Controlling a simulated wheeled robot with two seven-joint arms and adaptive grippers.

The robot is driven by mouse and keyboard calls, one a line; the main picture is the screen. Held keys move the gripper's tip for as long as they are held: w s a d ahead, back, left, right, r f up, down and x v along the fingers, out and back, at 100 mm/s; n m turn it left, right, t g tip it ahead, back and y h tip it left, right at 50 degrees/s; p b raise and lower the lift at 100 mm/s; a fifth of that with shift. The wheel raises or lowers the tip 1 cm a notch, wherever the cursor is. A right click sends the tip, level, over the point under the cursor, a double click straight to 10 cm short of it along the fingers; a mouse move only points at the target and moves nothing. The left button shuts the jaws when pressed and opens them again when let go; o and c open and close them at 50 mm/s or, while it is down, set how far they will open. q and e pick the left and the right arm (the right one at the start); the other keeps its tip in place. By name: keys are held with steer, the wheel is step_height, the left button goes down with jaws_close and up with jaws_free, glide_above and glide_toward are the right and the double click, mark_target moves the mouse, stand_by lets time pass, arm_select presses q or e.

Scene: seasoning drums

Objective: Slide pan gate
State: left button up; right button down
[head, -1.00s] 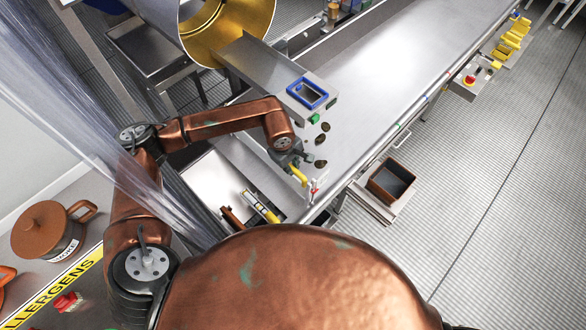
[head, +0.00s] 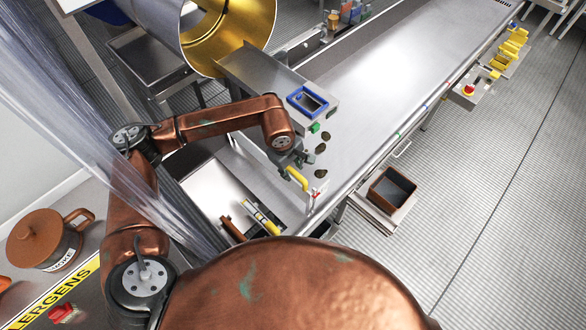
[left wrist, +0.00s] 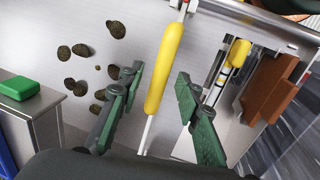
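A yellow handle (head: 298,180) on a thin pale rod stands at the near end of the steel pan (head: 370,85); I take it for the pan gate's handle. In the left wrist view the handle (left wrist: 165,68) runs up between my green fingers. My left gripper (left wrist: 157,78) is open, with a gap on both sides of the handle, and grips nothing. In the head view my left gripper (head: 300,158) is small and dark, just above the handle. My right gripper is not in view.
Several dark brown lumps (left wrist: 80,50) lie on the steel surface. A steel chute with a blue-rimmed opening (head: 308,101) and a green block (left wrist: 18,88) stand close by. A second yellow grip (left wrist: 238,55) sits beside brown parts. A brown bin (head: 392,188) stands right.

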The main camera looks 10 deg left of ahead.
arm_select(q)
step_height(320, 180, up, 12)
steer(key=s+a, duration=0.1)
steer(key=s, duration=0.1)
steer(key=shift+a, duration=0.15)
steer(key=shift+f, duration=0.15)
stand_by(0.5)
